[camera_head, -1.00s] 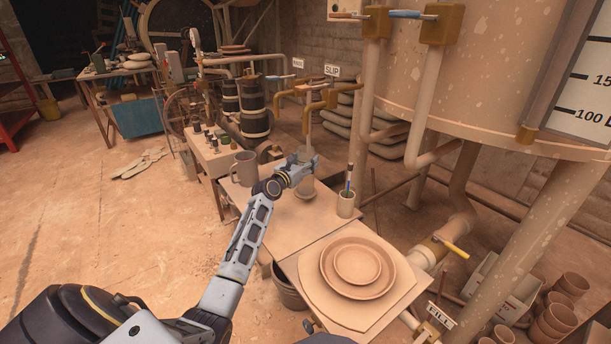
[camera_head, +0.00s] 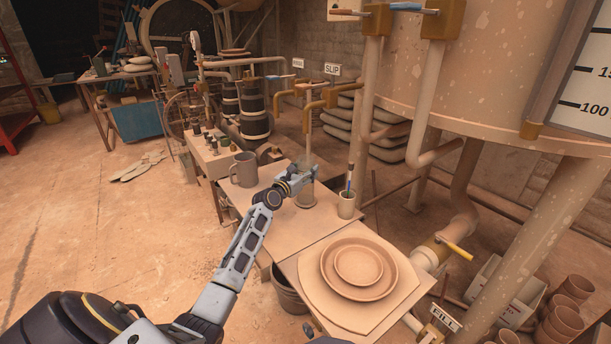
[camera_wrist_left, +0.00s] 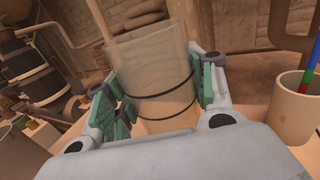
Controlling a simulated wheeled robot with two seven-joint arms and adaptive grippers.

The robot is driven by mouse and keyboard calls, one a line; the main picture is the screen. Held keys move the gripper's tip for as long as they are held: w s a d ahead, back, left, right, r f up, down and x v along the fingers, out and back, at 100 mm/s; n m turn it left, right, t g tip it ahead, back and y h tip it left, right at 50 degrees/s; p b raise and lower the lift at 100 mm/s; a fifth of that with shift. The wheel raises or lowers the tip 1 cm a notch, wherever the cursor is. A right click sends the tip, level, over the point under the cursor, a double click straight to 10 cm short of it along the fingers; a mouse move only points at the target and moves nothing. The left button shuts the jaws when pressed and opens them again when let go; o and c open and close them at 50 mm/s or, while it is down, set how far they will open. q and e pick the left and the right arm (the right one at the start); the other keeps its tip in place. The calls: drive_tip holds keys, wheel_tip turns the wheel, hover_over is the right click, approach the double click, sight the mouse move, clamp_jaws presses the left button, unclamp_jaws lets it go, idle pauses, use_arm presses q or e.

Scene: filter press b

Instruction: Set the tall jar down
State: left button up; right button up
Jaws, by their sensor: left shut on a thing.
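The tall jar (camera_wrist_left: 158,72) is clear, with two dark bands, and stands between the green-padded fingers of my left gripper (camera_wrist_left: 152,98) in the left wrist view. The gripper is shut on it. In the head view, my left gripper (camera_head: 303,178) holds the jar (camera_head: 306,198) roughly upright over the back part of the table (camera_head: 300,226). The jar's base is low by the tabletop; I cannot tell whether it touches. Fingers hide part of the jar. My right gripper is not in view.
A grey mug (camera_head: 244,169) stands left of the jar, and a cup with brushes (camera_head: 346,204) stands close on its right. Stacked plates (camera_head: 359,266) lie on a board in front. A pipe with a tap (camera_head: 309,125) hangs behind. Bare tabletop lies in front of the jar.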

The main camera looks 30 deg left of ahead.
use_arm(q)
drive_tip(key=shift+f, duration=0.3)
drive_tip(key=o, duration=1.4)
drive_tip(key=shift+o, duration=0.2)
